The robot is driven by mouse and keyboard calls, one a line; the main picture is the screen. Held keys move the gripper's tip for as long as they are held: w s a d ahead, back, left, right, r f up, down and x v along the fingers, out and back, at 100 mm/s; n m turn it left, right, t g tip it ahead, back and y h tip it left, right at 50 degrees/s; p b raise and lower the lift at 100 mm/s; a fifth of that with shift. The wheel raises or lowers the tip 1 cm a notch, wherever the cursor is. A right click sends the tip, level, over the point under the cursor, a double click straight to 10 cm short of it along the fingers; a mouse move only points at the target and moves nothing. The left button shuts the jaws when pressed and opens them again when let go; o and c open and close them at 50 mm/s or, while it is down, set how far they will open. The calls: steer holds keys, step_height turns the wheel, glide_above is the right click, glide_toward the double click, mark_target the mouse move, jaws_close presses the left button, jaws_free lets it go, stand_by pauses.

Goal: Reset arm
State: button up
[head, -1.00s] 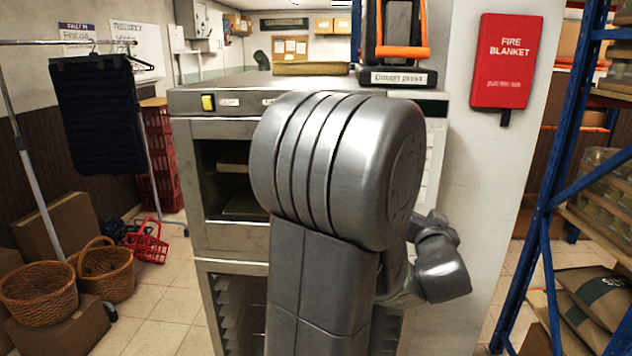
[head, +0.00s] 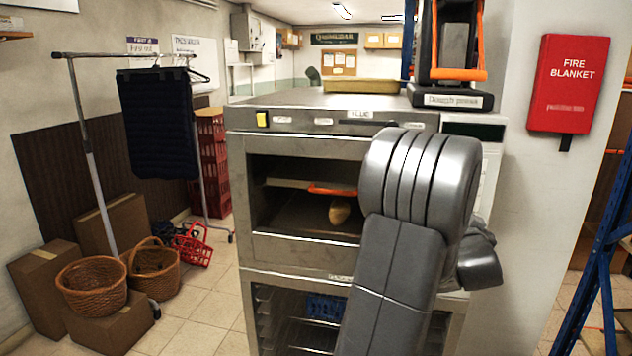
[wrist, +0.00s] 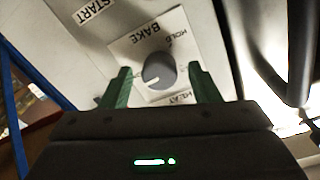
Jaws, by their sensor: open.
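My gripper (wrist: 158,88) shows in the wrist view with its two green fingers apart and nothing between them. Past the fingertips is a round grey dial (wrist: 159,71) on a white plate marked BAKE, HOLD and HEAT. A START label (wrist: 95,10) is at the upper left of that view. I cannot tell whether the fingers touch the dial. In the head view my arm covers the right front of a steel oven (head: 290,146), and my gripper is hidden. The oven chamber is open at the front, with a brown loaf-like item (head: 340,212) inside.
A blue rack (head: 605,235) stands at the right, beside a wall with a red fire blanket case (head: 567,82). A clothes rail (head: 88,150), wicker baskets (head: 92,287) and cardboard boxes (head: 112,325) stand at the left. Tiled floor (head: 205,318) is clear before them.

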steer(key=b+v, duration=0.2)
steer(key=v, duration=1.1)
steer(key=w+d+n+b, duration=0.3)
steer(key=w+n+b, duration=0.6)
steer(key=n, duration=1.2)
steer(key=w, duration=0.3)
steer(key=shift+w+d+f+n+t, duration=0.2)
steer(key=shift+w+n+t, duration=0.1)
steer(key=shift+n, duration=0.1)
